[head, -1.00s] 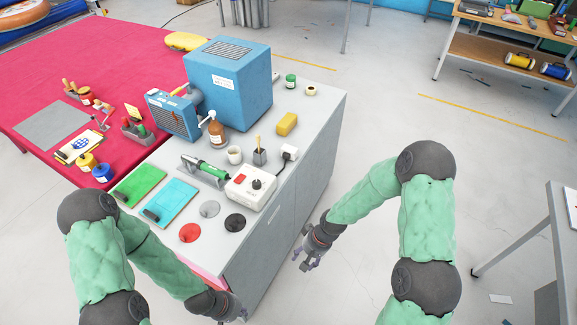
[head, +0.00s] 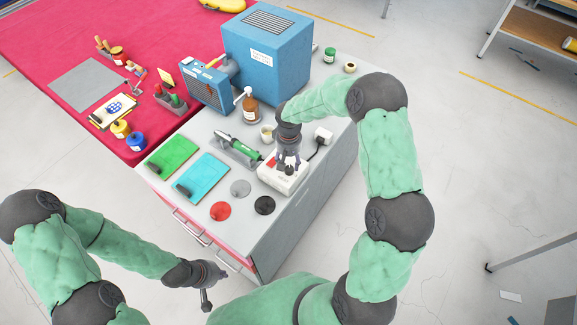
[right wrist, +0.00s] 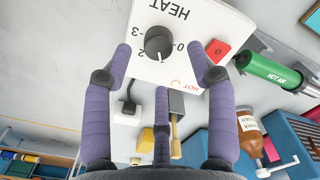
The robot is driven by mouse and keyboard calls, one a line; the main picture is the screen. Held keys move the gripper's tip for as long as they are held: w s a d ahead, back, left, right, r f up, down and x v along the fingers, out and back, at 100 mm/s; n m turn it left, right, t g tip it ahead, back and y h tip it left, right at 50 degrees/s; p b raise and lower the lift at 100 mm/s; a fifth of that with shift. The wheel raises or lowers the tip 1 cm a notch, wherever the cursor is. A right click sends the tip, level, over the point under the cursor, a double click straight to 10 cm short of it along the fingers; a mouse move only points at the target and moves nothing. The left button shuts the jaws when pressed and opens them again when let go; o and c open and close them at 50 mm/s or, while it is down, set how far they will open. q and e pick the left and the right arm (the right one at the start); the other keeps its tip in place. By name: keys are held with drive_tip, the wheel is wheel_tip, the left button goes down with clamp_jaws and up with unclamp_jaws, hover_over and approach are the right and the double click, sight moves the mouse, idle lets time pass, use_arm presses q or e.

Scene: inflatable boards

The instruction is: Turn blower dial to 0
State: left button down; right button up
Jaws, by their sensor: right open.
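The blower control box (head: 281,183) is white and sits near the cabinet's front right edge. In the right wrist view its face reads HEAT, and its round black dial (right wrist: 158,42) has numbers around it. The dial's pointer is hard to read. My right gripper (head: 289,163) is over the box and hides the dial in the head view. In the right wrist view my right gripper (right wrist: 159,62) is open, with purple fingers spread around the dial's position and nothing held. My left gripper (head: 213,283) is low in front of the cabinet, fingers apart and empty.
A red switch (right wrist: 217,50) is beside the dial. Round discs and coloured sheets lie on the worktop (head: 222,222).

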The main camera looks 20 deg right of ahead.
sight(289, 168)
drive_tip(key=shift+f, duration=2.2)
drive_tip(key=shift+s, duration=0.1)
drive_tip(key=c, duration=1.2)
